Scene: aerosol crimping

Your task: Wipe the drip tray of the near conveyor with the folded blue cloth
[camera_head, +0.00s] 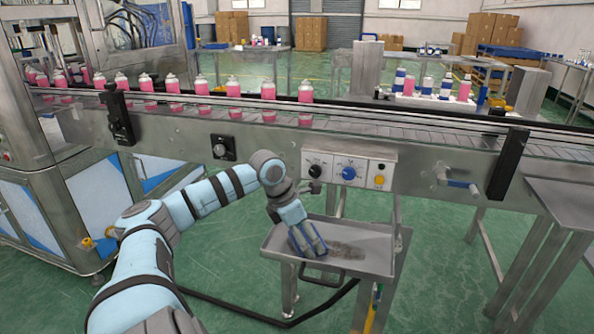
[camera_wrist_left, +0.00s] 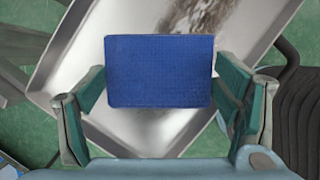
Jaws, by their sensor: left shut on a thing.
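My left gripper (camera_head: 304,236) points down over the left part of the metal drip tray (camera_head: 375,262), below the near conveyor. It is shut on the folded blue cloth (camera_wrist_left: 160,70), which fills the space between the fingers in the left wrist view. In the head view the cloth (camera_head: 311,241) shows as a blue patch at the fingertips. I cannot tell whether it touches the tray floor. A dark, grainy smear (camera_head: 347,251) lies on the tray to the right of the cloth; part of it shows in the left wrist view (camera_wrist_left: 205,17). My right gripper is not in view.
The conveyor (camera_head: 270,137) runs behind the tray, carrying several pink cans. A control box (camera_head: 348,165) with knobs sits above the tray. A steel table (camera_head: 560,195) stands at the right.

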